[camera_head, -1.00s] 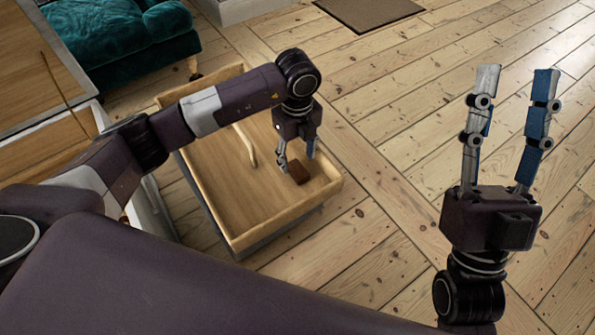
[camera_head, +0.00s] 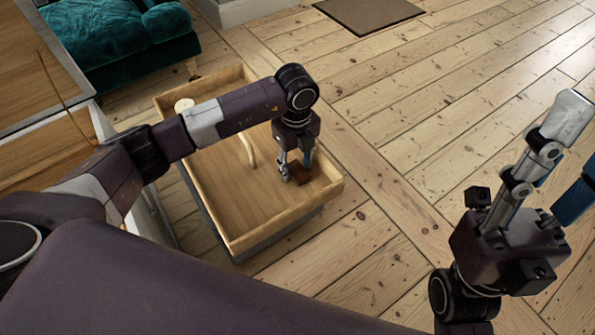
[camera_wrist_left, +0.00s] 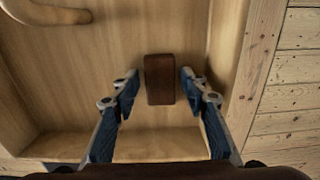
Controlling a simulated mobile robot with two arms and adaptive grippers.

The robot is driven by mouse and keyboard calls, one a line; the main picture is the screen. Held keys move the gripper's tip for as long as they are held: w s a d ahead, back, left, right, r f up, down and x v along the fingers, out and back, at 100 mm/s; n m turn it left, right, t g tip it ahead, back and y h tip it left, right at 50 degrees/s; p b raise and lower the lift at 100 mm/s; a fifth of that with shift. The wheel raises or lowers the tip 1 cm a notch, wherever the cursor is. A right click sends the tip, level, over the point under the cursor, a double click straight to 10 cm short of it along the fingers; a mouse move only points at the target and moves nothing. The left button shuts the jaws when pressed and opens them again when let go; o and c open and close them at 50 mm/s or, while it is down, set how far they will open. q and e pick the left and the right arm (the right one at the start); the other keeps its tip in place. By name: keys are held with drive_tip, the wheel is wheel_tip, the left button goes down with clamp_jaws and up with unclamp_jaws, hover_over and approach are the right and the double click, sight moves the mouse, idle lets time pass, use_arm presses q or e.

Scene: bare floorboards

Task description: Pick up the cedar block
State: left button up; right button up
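The cedar block (camera_head: 300,172) is a small dark reddish-brown block lying on the floor of an open wooden drawer (camera_head: 262,240), near its front right corner. It also shows in the left wrist view (camera_wrist_left: 159,79). My left gripper (camera_head: 294,176) points down into the drawer at the block. In the left wrist view its fingers (camera_wrist_left: 158,80) stand open on either side of the block, with a gap on both sides. In the head view the fingers partly cover the block. My right gripper (camera_head: 578,150) is raised at the right, its fingers spread wide and empty, well away from the drawer.
A curved light wooden piece (camera_head: 244,146) lies in the drawer, left of the block. A pale round object (camera_head: 184,104) shows near the drawer's back left corner. The drawer walls stand around the block. A teal sofa (camera_head: 122,45) and a brown mat (camera_head: 368,12) are beyond; the floorboards (camera_head: 400,120) are clear.

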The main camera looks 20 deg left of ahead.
use_arm(q)
drive_tip(key=c, duration=0.7)
drive_tip(key=shift+o, duration=0.2)
drive_tip(key=shift+r, duration=0.1)
